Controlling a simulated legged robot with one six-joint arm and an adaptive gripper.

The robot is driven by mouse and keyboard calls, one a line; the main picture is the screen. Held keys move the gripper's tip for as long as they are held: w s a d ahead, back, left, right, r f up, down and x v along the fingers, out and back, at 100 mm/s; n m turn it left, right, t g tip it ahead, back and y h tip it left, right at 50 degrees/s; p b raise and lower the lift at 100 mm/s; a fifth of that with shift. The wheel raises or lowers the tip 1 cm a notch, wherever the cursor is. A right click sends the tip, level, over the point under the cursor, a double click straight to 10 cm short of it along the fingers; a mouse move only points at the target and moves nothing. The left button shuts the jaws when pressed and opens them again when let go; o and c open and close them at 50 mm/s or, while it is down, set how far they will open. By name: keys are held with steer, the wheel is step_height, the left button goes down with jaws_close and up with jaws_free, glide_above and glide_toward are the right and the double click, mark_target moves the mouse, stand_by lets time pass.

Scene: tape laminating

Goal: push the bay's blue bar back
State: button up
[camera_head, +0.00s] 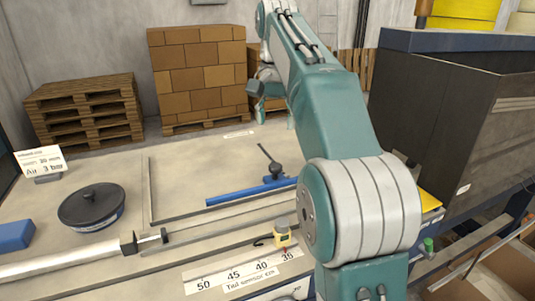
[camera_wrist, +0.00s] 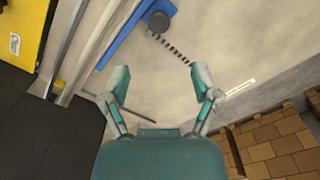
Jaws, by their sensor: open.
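The blue bar (camera_head: 240,192) lies on the pale bay surface in the head view, with a dark clamp and lever (camera_head: 273,168) near its right end. Part of its right end is close to or behind my arm. In the wrist view the bar (camera_wrist: 125,38) runs diagonally at the top, with a round dark knob (camera_wrist: 158,21) and a striped lever beside it. My gripper (camera_wrist: 161,80) is open and empty, its two fingers apart over the bare surface, short of the bar. In the head view my gripper (camera_head: 268,92) is up beyond the bar, partly hidden by my arm.
A round black lidded pot (camera_head: 91,206) and a blue block (camera_head: 15,236) stand at the left. A metal rod (camera_head: 70,266) and a ruler scale (camera_head: 245,275) with a small yellow gauge (camera_head: 282,234) lie in front. A dark cabinet (camera_head: 440,120) stands at the right. Stacked boxes (camera_head: 200,75) stand behind.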

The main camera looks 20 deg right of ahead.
mark_target(275, 165)
step_height(275, 165, down, 11)
steer(key=shift+r, duration=0.1)
stand_by(0.5)
jaws_close()
